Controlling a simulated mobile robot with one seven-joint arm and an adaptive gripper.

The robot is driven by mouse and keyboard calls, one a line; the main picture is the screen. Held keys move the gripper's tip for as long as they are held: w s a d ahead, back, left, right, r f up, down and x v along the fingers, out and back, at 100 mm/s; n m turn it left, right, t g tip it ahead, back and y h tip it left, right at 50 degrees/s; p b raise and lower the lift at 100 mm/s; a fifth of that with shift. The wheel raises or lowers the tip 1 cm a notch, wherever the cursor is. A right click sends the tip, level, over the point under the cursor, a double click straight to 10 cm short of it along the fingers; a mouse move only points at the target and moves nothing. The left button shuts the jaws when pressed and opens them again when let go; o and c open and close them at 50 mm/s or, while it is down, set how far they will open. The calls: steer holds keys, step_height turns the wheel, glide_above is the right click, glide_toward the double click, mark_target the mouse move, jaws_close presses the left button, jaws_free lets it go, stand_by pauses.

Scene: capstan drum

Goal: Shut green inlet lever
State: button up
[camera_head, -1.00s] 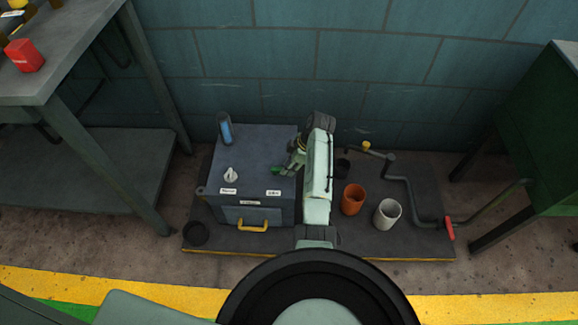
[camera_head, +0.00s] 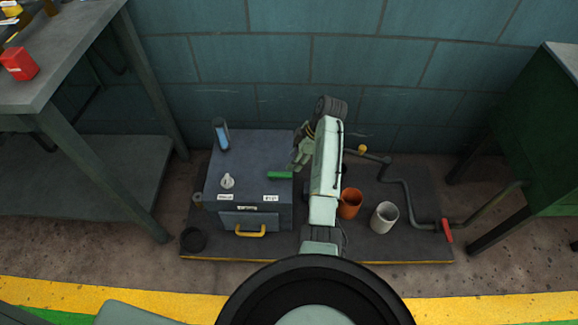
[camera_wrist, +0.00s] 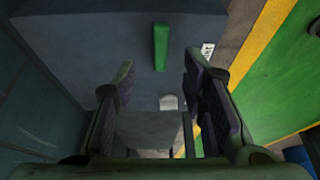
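The green inlet lever (camera_head: 280,175) is a short bar on top of the blue-grey box (camera_head: 250,150), near its right edge. It lies left to right in the head view. The wrist view also shows the lever (camera_wrist: 161,47), ahead of and between my fingers. My gripper (camera_head: 297,165) is above the box's right edge, just behind the lever and apart from it. In the wrist view my gripper (camera_wrist: 163,85) has its two fingers spread wide with nothing between them.
The box top also carries a white knob (camera_head: 227,181), a blue sight tube (camera_head: 221,135) and labels. A yellow handle (camera_head: 249,231) is on its front. An orange cup (camera_head: 350,204), a white cup (camera_head: 384,217) and a pipe with a red handle (camera_head: 446,230) stand to the right.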

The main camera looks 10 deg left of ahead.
steer(key=shift+v, duration=1.8)
